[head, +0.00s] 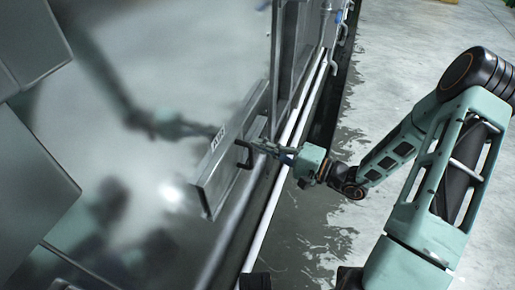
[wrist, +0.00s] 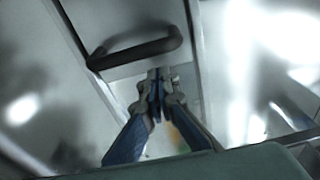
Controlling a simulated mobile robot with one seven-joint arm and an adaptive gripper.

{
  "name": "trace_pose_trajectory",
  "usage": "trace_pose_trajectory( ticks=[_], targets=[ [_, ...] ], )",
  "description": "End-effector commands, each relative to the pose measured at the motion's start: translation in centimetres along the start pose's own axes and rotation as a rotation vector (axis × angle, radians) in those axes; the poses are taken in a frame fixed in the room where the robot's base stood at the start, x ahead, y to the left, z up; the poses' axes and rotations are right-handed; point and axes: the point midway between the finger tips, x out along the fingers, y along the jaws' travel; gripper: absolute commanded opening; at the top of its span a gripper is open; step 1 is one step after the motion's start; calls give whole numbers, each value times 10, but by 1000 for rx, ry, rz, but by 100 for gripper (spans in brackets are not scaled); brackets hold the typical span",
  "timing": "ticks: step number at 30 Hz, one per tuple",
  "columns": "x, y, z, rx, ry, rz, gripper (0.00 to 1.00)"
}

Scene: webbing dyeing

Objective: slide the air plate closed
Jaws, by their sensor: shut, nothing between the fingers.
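The air plate (head: 213,182) is a flat grey metal plate with a dark-lettered white label, set on the shiny metal machine wall in the head view. Its black bar handle (head: 244,155) sits near its right edge. In the wrist view the handle (wrist: 137,50) crosses the plate (wrist: 122,24) above my fingertips. My gripper (head: 256,146) is beside the handle, its fingers pointing at the plate. In the wrist view my gripper (wrist: 157,80) has its fingers together and empty, just below the handle bar. I cannot tell whether the tips touch the handle or plate.
The reflective machine wall (head: 150,75) fills the left and mirrors my arm. A pale rail or pipe (head: 268,215) runs along its lower edge, close to my gripper. Valves (head: 340,25) stick out at the top. The concrete floor (head: 415,70) on the right is open and partly wet.

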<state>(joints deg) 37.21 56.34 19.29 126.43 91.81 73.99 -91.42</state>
Motion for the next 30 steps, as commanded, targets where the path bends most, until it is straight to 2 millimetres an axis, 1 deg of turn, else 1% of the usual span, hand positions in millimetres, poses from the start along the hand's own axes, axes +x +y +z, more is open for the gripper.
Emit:
trace_pose_trajectory(
  ticks=[1,3,6,9,12,15,21,30],
  targets=[
    [-1,1,-8,-5,2,0,0],
    [-5,0,-18,-5,6,0,0],
    [-35,-3,-17,-1,11,1,0],
    [-57,-3,-17,-1,9,0,0],
    [-76,-2,-17,-1,9,-1,0],
    [-90,-2,-17,-2,8,-1,0],
    [-102,-1,-16,-3,6,-2,0],
    [-103,-1,-16,-3,5,-1,0]
  ],
)
